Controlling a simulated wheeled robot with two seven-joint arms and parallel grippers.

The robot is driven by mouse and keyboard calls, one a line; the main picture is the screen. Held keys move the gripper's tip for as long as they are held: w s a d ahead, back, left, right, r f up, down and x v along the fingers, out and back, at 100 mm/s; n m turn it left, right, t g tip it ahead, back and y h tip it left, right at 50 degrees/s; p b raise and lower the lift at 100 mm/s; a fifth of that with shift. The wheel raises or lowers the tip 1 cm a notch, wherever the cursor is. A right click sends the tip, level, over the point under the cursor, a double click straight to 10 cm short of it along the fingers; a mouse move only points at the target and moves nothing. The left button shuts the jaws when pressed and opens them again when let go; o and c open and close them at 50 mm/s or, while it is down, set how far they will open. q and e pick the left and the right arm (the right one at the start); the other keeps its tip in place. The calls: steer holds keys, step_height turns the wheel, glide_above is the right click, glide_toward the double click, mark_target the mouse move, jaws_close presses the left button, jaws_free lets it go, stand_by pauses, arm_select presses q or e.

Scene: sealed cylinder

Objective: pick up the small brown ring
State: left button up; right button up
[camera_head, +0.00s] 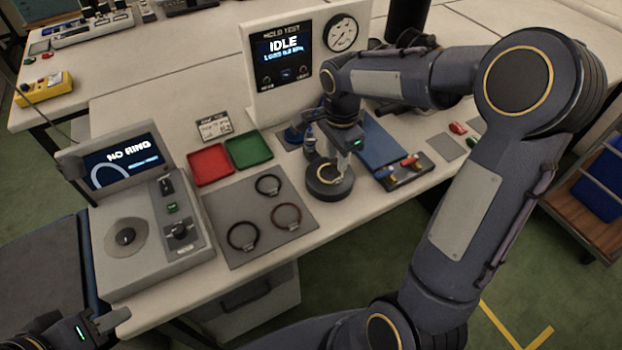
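A brown ring (286,216) lies flat on the right part of a grey mat (221,208). A smaller black ring (268,184) lies behind it, and another black ring (243,237) lies to its front left. My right gripper (340,165) points down over a round black cylinder (329,190), to the right of the mat and apart from the brown ring. A pale tan ring-shaped edge shows on top of the cylinder, partly hidden by the gripper. My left gripper (116,320) is at the lower left, below the bench front. Neither gripper's finger gap is clear.
A red tray (210,164) and green tray (249,150) sit behind the mat. A device reading "NO RING" (122,165) stands left. A test panel reading "IDLE" (284,60) stands behind. A blue plate and a dark tool tray (404,171) lie right.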

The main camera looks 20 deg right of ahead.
mark_target(338, 179)
steer(key=f, duration=0.7)
steer(key=shift+s+d+f+p, duration=0.1)
steer(key=shift+d+f+p, duration=0.1)
steer(key=shift+d+p, duration=0.2)
jaws_close()
